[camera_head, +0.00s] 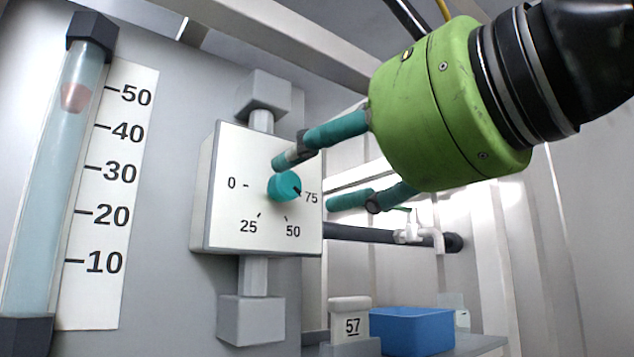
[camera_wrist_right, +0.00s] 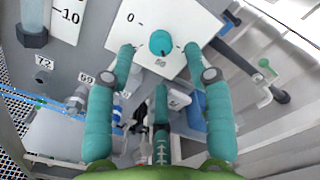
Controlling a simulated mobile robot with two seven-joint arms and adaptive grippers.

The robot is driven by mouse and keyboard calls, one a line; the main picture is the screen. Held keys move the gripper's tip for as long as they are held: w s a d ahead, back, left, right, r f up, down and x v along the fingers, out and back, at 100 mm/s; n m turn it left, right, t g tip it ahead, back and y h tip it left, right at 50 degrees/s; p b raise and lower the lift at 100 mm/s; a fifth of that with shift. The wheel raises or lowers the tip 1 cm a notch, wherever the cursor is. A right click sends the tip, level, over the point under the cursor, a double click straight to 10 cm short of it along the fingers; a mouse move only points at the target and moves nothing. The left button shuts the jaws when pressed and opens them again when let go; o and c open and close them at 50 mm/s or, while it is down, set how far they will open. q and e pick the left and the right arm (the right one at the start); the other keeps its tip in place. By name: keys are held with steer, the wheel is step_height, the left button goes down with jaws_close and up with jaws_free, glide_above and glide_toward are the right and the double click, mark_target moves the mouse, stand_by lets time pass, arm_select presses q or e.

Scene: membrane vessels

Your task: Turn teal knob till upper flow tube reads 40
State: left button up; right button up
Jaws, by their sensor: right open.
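The teal knob (camera_head: 285,186) sits on a white dial plate (camera_head: 225,215) marked 0, 25, 50 and 75. The flow tube (camera_head: 45,190) stands at the left in the head view, beside a scale (camera_head: 105,290) marked 10 to 50. Its reddish float (camera_head: 75,97) is near the 50 mark. My right gripper (camera_head: 308,180) is open in front of the dial, its teal fingers spread. In the right wrist view the knob (camera_wrist_right: 160,42) shows between and beyond the fingertips, with gaps on both sides. My left gripper is not in view.
A blue bin (camera_head: 410,330) and a tag reading 57 (camera_head: 352,326) are below the dial at the right. A dark pipe with a white valve (camera_head: 415,235) runs right of the dial. Small numbered tags, including 72 (camera_wrist_right: 44,63), show in the wrist view.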

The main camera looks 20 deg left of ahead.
steer(key=v, duration=0.6)
steer(key=shift+s+d, duration=0.3)
